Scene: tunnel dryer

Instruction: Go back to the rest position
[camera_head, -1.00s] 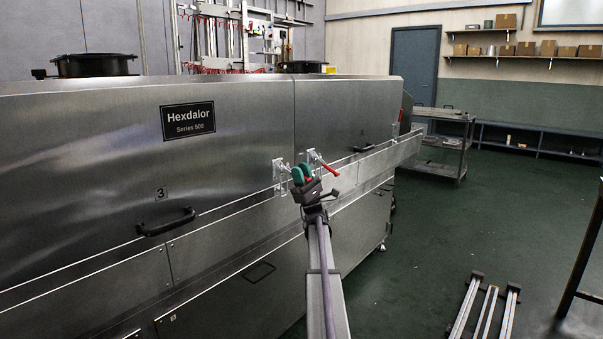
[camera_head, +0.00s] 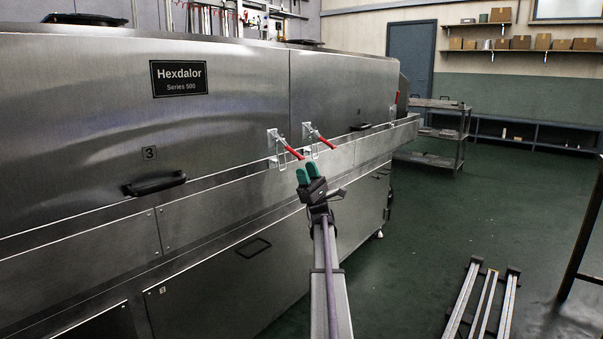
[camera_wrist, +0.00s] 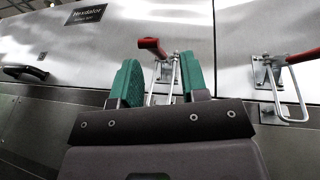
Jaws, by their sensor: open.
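In the wrist view, this latch (camera_wrist: 153,46) stands between and beyond the fingertips. I see no contact with it. The right latch (camera_head: 322,138) also slants down to the right, and it shows at the right of the wrist view (camera_wrist: 300,57).
A black handle (camera_head: 155,185) is on the dryer's panel at left. A metal cart (camera_head: 440,134) stands beyond the dryer's far end. Floor rails (camera_head: 484,300) lie at lower right. Open green floor (camera_head: 425,225) is right of my arm.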

